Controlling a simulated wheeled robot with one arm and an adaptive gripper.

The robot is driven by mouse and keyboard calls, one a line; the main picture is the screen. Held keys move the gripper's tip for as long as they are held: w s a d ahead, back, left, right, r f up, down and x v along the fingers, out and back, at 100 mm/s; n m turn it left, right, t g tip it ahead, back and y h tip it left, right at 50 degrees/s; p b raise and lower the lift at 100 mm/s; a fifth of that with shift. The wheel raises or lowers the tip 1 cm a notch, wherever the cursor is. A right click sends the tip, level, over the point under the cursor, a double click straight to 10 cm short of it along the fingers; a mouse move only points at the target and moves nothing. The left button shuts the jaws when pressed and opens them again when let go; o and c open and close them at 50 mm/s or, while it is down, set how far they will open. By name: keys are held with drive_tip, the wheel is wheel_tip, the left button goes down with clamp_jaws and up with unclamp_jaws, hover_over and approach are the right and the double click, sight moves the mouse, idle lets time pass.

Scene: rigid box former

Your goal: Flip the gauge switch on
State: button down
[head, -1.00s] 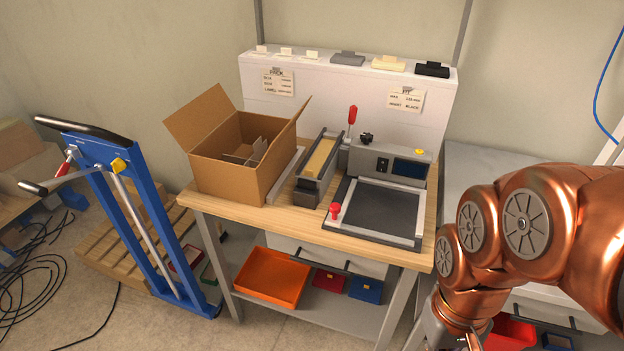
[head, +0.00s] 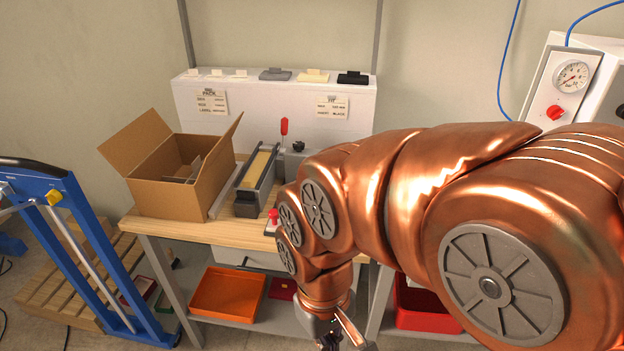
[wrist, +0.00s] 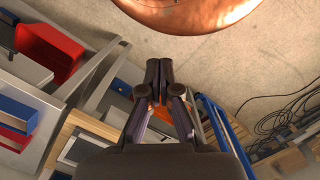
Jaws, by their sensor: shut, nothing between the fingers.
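A round white dial gauge (head: 571,75) sits on a pale wall panel at the upper right of the head view. A red knob (head: 556,113) is below it; I cannot tell its setting. On the bench, my arm hides most of the grey unit with the dark plate, including its control face; its red-knobbed corner (head: 273,216) still shows. I cannot tell which unit carries the gauge switch. My gripper (head: 340,338) hangs low in front of the bench, away from both. In the wrist view my gripper (wrist: 159,78) is shut and empty, with floor behind the fingers.
An open cardboard box (head: 172,181) and a narrow sealer-like unit (head: 254,180) stand on the wooden bench (head: 207,231). An orange tray (head: 228,292) is on the lower shelf. A blue trolley (head: 75,256) stands at the left. A red bin (head: 425,312) is beneath my arm.

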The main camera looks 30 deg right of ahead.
drive_tip(key=w+d+n+t+h+b, duration=0.7)
drive_tip(key=w+d+t, duration=0.5)
drive_tip(key=w+d, duration=1.7)
drive_tip(key=w+f+n+t+y+b, duration=0.1)
drive_tip(key=f+n+t+y+b, duration=0.1)
drive_tip(key=n, duration=0.1)
drive_tip(key=w+f+n+t+y+b, duration=0.2)
drive_tip(key=n, duration=0.1)
drive_tip(key=w+a+f+n+t+y+b, duration=0.1)
drive_tip(key=f+n+t+y+b, duration=0.1)
drive_tip(key=n+y, duration=0.1)
drive_tip(key=shift+w+f+n, duration=0.35)
drive_tip(key=shift+f+n, duration=0.05)
drive_tip(key=shift+n, duration=0.1)
drive_tip(key=shift+s+a+f+n+t+y, duration=0.2)
drive_tip(key=shift+a+n+t+y, duration=0.1)
drive_tip(key=shift+a+n+y, duration=0.25)
drive_tip(key=shift+d, duration=0.1)
